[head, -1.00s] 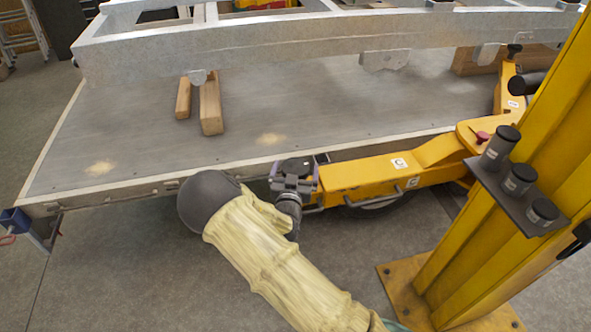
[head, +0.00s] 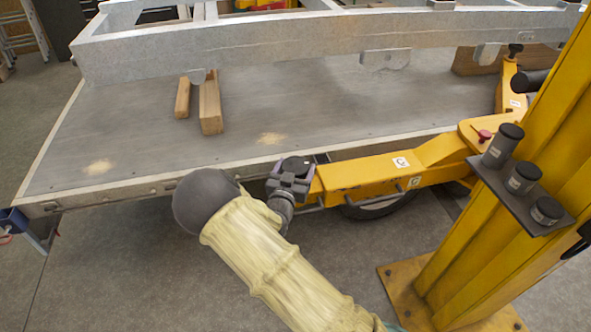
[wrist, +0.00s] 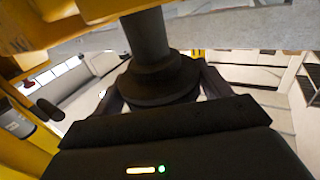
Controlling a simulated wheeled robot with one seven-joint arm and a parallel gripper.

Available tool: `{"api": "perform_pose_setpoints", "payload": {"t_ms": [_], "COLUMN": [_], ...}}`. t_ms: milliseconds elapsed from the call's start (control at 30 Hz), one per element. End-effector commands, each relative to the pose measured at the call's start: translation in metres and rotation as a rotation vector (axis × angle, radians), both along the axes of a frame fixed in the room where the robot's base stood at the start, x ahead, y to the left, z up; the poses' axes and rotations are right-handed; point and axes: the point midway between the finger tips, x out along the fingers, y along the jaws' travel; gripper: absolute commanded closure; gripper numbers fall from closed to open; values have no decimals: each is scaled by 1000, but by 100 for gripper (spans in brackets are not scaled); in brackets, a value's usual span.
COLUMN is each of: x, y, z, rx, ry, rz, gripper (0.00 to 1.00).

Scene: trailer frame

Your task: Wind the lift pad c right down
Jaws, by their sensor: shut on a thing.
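Lift pad c (head: 296,164) is a round black pad at the near-left end of a yellow lift arm (head: 352,176) that carries C labels. It sits beside the long edge of the trailer's grey deck. My gripper (head: 288,183) is at this end of the arm, shut on the pad. In the wrist view the black pad with its stem (wrist: 160,80) stands between my purple-grey fingers, which are partly hidden by the dark gripper body. The pad's thread and its height are not clear to see.
The trailer deck (head: 330,100) lies behind the pad, with a galvanised frame (head: 250,40) above it and wooden blocks (head: 210,105) on it. A yellow post (head: 490,190) stands at right, with a bracket of black adapters (head: 522,180). Open floor lies at lower left.

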Motion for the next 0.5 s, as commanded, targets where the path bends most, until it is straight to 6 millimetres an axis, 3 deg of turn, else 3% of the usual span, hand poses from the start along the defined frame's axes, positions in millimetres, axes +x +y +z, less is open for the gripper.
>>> {"api": "perform_pose_setpoints", "payload": {"t_ms": [67, 100, 167, 500], "x": [0, 0, 0, -2], "y": [0, 0, 0, 0], "z": [1, 1, 1, 0], "rx": [2, 2, 2, 1], "ry": [-1, -1, 0, 1], "rz": [-2, -1, -1, 0], "gripper": [47, 16, 4, 2]}}
